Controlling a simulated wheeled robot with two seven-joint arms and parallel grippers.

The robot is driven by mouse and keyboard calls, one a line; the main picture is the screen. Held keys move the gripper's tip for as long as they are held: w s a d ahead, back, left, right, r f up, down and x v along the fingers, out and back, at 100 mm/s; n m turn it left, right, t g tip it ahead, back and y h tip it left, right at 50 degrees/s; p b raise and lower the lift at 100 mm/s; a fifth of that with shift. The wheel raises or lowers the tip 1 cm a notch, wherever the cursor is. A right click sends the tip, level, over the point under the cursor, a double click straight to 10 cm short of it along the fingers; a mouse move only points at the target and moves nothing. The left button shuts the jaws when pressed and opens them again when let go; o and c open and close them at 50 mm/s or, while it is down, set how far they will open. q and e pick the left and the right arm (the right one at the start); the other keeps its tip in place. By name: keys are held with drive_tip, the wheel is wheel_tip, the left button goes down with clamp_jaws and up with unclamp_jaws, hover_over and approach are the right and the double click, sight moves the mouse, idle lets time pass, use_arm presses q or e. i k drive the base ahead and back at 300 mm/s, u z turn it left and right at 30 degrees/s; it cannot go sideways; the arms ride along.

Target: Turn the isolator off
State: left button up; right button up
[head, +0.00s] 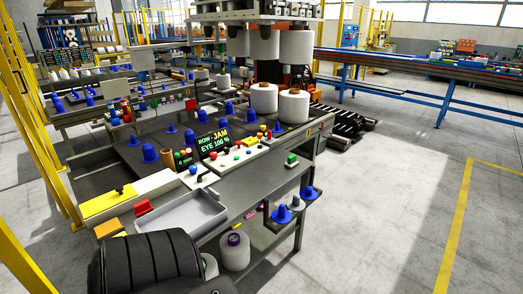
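No part is clearly labelled as the isolator, and I cannot tell which control it is. A long yellow and white panel (95,204) with a small black knob (119,190) lies at the left front of the workbench. A red block-shaped control (143,207) sits just in front of it. A grey box with a green top (291,159) is at the bench's right front edge. A display (213,142) reads "BOW JAM" and "EYE 100 %", with a strip of coloured buttons (238,155) beside it. Neither of my grippers shows.
An empty grey tray (190,212) sits at the bench front. Blue cones (150,153) stand on the bench, and white bobbins (293,106) stand at its back right. A yellow rail (38,130) runs along the left. The floor (400,200) to the right is clear.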

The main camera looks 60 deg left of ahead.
sight(214, 155)
drive_tip(key=z, duration=0.05)
drive_tip(key=i, duration=1.15)
drive_tip(key=u, duration=0.9)
drive_tip(key=i, duration=0.85)
drive_tip(key=u, duration=1)
